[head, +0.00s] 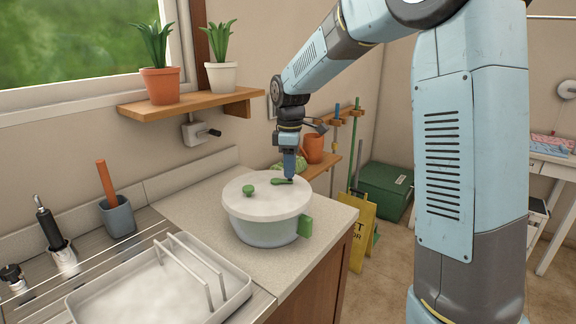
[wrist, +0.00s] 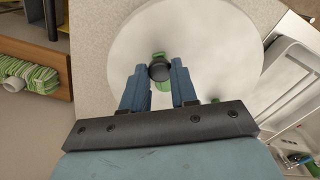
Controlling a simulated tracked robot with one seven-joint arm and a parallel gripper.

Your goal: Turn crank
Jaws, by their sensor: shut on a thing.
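A pot-like container (head: 262,230) with a white lid (head: 262,202) and a green side handle (head: 305,226) stands on the counter. Its lid carries a green crank arm (head: 279,182) and a separate green knob (head: 248,190). My gripper (head: 289,180) reaches down to the crank's end near the lid's far right side. In the wrist view the lid (wrist: 205,45) fills the middle, and my gripper (wrist: 160,76) has one finger on each side of the crank's dark round grip (wrist: 159,70). It is shut on that grip. Part of the crank is hidden beneath it.
A drying tray (head: 160,285) with a wire rack lies on the near counter. A grey cup (head: 117,217) stands at left. A wooden shelf (head: 190,104) with two potted plants is above, with a wall-mounted device (head: 194,132) below it.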

